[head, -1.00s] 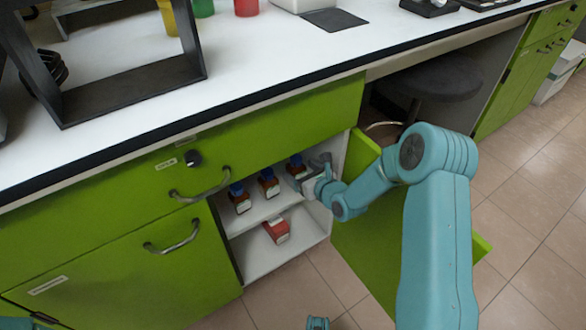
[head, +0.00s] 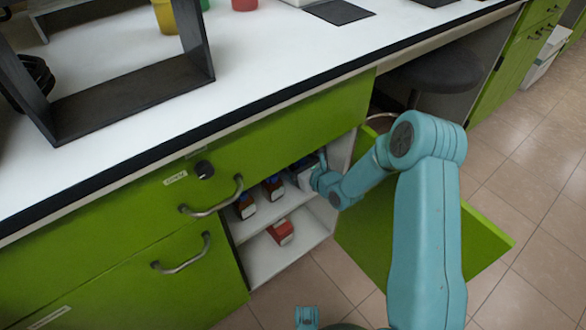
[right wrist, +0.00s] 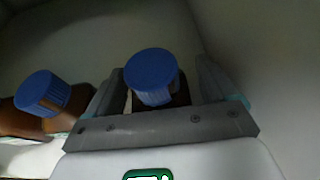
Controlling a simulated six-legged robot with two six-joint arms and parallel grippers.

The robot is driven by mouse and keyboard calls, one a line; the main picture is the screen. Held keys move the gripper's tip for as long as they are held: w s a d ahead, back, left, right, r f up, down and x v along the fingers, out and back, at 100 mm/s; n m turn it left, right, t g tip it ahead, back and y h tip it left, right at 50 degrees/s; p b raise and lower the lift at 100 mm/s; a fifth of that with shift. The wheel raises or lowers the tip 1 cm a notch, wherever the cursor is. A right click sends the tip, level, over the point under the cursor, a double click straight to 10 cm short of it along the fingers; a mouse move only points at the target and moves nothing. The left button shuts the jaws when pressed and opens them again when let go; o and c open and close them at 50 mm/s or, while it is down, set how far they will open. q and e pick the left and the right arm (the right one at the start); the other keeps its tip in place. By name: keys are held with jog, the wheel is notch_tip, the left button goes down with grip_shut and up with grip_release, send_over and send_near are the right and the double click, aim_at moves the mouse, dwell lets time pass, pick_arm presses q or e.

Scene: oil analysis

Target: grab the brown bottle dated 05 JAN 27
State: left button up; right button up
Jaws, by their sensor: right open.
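Brown bottles with blue caps and white labels stand on the upper shelf of the open cupboard: one at the left (head: 245,207), one in the middle (head: 272,189). A third, at the right end, is largely hidden by my right gripper (head: 307,172). In the right wrist view, the open fingers of my right gripper (right wrist: 158,72) stand either side of a blue-capped bottle (right wrist: 152,78); its body is mostly hidden by the gripper. Another brown bottle (right wrist: 40,98) is outside the fingers, to the left. No label date is readable. My left gripper is not in view.
A red box-like item (head: 281,231) sits on the lower shelf (head: 262,262). The cupboard's side wall is close to the right finger. The white counter (head: 260,60) overhangs above.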

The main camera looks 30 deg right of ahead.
jog(key=shift+w+f, duration=0.1)
jog(key=shift+r, duration=0.2)
jog(key=shift+f, duration=0.1)
jog(key=c, duration=1.2)
